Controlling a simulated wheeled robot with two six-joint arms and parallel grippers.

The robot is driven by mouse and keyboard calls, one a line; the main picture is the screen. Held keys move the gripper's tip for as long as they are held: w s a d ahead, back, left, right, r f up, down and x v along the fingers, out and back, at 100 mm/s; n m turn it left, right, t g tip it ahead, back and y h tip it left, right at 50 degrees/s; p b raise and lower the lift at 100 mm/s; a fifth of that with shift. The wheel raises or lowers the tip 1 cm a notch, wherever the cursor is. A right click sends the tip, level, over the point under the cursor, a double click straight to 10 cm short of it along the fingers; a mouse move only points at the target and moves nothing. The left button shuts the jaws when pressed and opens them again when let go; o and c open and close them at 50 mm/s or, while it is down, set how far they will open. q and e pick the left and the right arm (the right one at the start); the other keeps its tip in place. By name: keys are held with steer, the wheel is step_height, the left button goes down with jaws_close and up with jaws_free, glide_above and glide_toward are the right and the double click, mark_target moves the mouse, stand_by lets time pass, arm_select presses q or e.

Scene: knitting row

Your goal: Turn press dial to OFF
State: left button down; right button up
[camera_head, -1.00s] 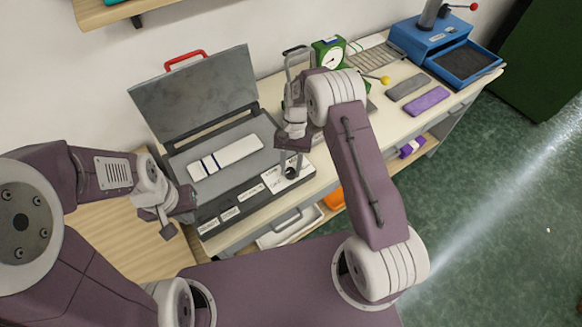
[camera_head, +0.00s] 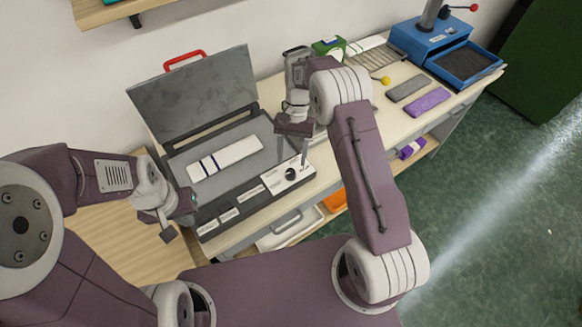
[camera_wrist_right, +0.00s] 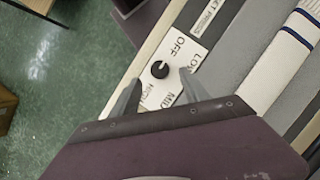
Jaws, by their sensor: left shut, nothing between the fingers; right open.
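The press dial is a small round black knob (camera_head: 291,174) on a white plate at the right end of the press's front panel. In the right wrist view the knob (camera_wrist_right: 160,69) sits among the printed words OFF, LOW, MID and HIGH. A small pale mark shows on its upper right side, roughly towards OFF; its exact setting is hard to tell. My right gripper (camera_head: 292,158) is open above the dial. In its wrist view the fingers (camera_wrist_right: 160,78) stand apart on either side of the knob, not visibly touching it. My left gripper (camera_head: 174,222) is shut and empty, left of the press.
The press lid (camera_head: 194,95) stands open, and a white striped knitted piece (camera_head: 225,159) lies on its bed. A green scale (camera_head: 328,46), grey and purple blocks (camera_head: 428,101) and a blue machine (camera_head: 432,42) stand further right on the bench.

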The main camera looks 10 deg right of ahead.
steer(key=v, duration=0.4)
stand_by(0.3)
steer(key=s+d+r+t, duration=0.1)
steer(key=s+r+t, duration=0.1)
steer(key=s+r, duration=0.55)
steer(key=s+d+f+n+t+h, duration=0.1)
steer(key=s+d+f+n+t, duration=0.2)
steer(key=s, duration=0.7)
steer(key=shift+d+f+n+h, duration=0.3)
steer(key=shift+f+n, duration=0.5)
steer(key=shift+f, duration=0.55)
steer(key=shift+s, duration=0.15)
